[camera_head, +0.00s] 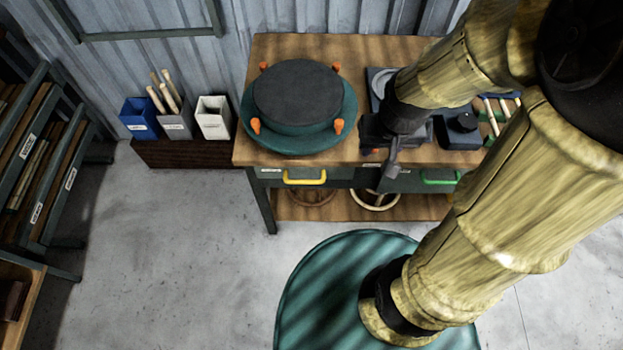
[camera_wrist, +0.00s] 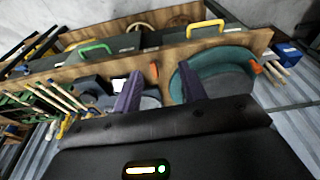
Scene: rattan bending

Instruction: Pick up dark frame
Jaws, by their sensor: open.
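My gripper (camera_wrist: 158,88) is open, with its two purple-grey fingers apart and nothing seen held between them. In the head view it hangs over the front of the wooden bench (camera_head: 345,50), right of the round turntable. A dark square-edged piece (camera_head: 376,74) with a pale round part inside lies on the bench behind my gripper, partly hidden by my arm. A dark box with a round knob (camera_head: 461,128) sits to its right. I cannot tell for sure which piece is the dark frame. A thin dark green frame (camera_head: 150,34) also shows on the wall at upper left.
A teal turntable (camera_head: 343,137) with a dark disc and orange clamps takes the bench's left side. Blue, grey and white bins (camera_head: 213,119) stand left of the bench. Drawers with a yellow handle (camera_head: 305,181) and a green handle (camera_head: 440,182) face front. Racks (camera_head: 45,150) stand far left; floor between is clear.

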